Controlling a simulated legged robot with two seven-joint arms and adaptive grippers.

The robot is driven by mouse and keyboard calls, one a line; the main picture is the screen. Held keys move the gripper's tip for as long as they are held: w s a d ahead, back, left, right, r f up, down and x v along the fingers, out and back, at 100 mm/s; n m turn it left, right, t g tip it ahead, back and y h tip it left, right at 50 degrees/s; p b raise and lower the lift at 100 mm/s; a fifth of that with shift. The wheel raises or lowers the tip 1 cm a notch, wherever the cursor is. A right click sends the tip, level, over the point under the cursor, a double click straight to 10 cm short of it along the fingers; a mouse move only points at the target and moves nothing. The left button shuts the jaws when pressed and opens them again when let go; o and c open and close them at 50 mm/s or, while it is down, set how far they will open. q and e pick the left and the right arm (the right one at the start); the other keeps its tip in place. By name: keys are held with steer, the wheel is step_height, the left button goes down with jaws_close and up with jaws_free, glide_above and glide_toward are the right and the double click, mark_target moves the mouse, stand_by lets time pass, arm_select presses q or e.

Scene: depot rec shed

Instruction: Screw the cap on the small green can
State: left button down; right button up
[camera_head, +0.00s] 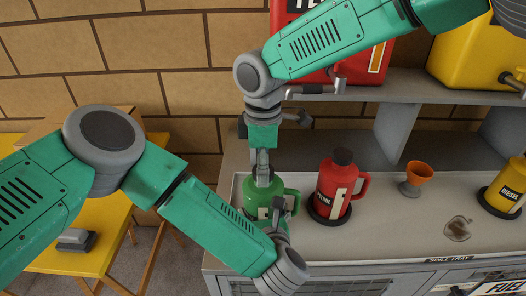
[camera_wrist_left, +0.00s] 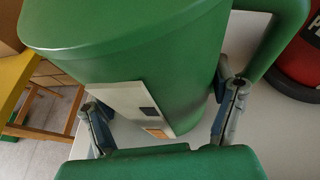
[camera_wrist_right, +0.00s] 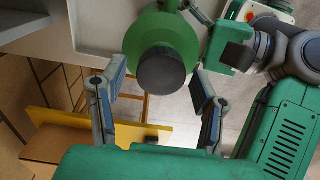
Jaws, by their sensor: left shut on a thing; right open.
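The small green can (camera_head: 290,196) stands upright at the left end of the grey bench top. In the left wrist view its label and handle show, and my left gripper (camera_wrist_left: 165,115) is shut on its body, one finger on each side. In the right wrist view a dark round cap (camera_wrist_right: 162,69) sits on the top of the green can (camera_wrist_right: 150,35); I cannot tell how tightly it is seated. My right gripper (camera_head: 263,172) points down over the can's top. Its fingers are open, with the cap showing between and beyond them, apart from them.
A red can (camera_head: 336,186) with a dark cap stands close right of the green can. An orange funnel (camera_head: 416,174) and a yellow diesel can (camera_head: 506,188) stand further right. A shelf with large cans is behind. A yellow table (camera_head: 84,240) is at left.

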steer(key=shift+f, duration=0.45)
steer(key=c, duration=1.2)
steer(key=m, duration=0.8)
steer(key=o, duration=1.3)
steer(key=shift+a, duration=0.1)
steer(key=shift+r, duration=2.3)
